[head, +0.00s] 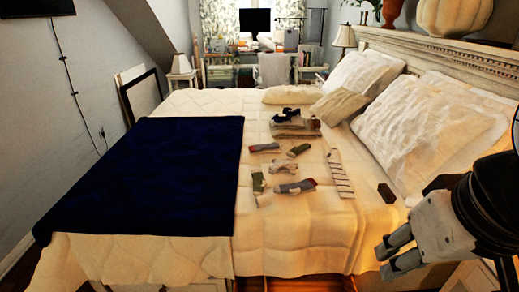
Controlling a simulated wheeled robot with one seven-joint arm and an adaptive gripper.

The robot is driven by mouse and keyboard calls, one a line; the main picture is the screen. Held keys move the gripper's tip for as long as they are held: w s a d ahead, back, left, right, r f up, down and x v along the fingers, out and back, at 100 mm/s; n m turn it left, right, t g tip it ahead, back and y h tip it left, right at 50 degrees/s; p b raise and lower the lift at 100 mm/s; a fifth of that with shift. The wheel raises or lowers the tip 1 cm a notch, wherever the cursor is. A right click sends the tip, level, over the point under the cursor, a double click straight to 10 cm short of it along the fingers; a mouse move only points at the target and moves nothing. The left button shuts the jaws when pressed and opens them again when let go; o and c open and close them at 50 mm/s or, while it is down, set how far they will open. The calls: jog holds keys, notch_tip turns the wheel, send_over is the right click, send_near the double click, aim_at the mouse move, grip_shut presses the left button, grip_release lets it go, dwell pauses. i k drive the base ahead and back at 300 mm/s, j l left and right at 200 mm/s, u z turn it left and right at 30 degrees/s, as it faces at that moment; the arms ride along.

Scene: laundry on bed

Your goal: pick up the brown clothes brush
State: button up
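A small dark brown block (386,193), which looks like the clothes brush, lies on the white bed cover (300,232) near its right side, below the pillows. Its bristles cannot be made out. My gripper (385,261) is at the lower right, in front of and below the block in the picture, and apart from it. Its two grey fingers point left with a gap between them, and nothing shows in the gap. Nothing covers the block.
Several rolled socks (295,187), folded clothes (296,128) and a striped cloth (340,174) lie left of the block. A dark blue blanket (145,175) covers the bed's left part. Pillows (430,130) lie behind.

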aim_at(384, 189)
jog(key=l+z, duration=0.15)
jog(key=z, duration=0.45)
jog(key=i, duration=0.15)
